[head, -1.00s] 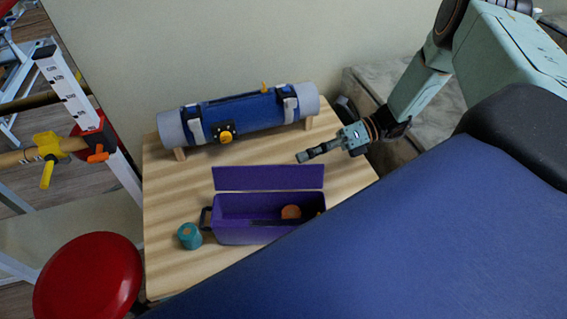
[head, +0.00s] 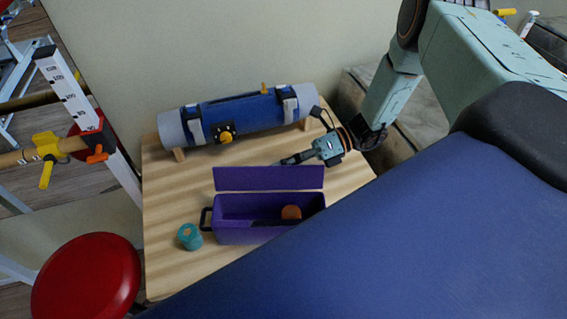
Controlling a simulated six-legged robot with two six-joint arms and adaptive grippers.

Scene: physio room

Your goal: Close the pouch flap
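The purple box-like pouch (head: 240,235) sits on the wooden table with its top open. Its flat purple flap (head: 268,178) stands raised along the far side. An orange-brown round thing (head: 291,212) and a dark bar lie inside the pouch. My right gripper (head: 301,138) is behind the flap's right end, between it and the blue roll. Its dark fingers are spread, one pointing left close to the flap's top edge and one pointing up near the roll's right end. Nothing shows between them. Whether the lower finger touches the flap cannot be told. My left gripper is not in view.
A blue-wrapped roll (head: 255,112) with straps and an orange knob lies at the table's back. A teal cup-like thing (head: 190,236) stands left of the pouch. A red stool (head: 85,280) is at lower left. A blue padded surface (head: 420,240) covers the lower right.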

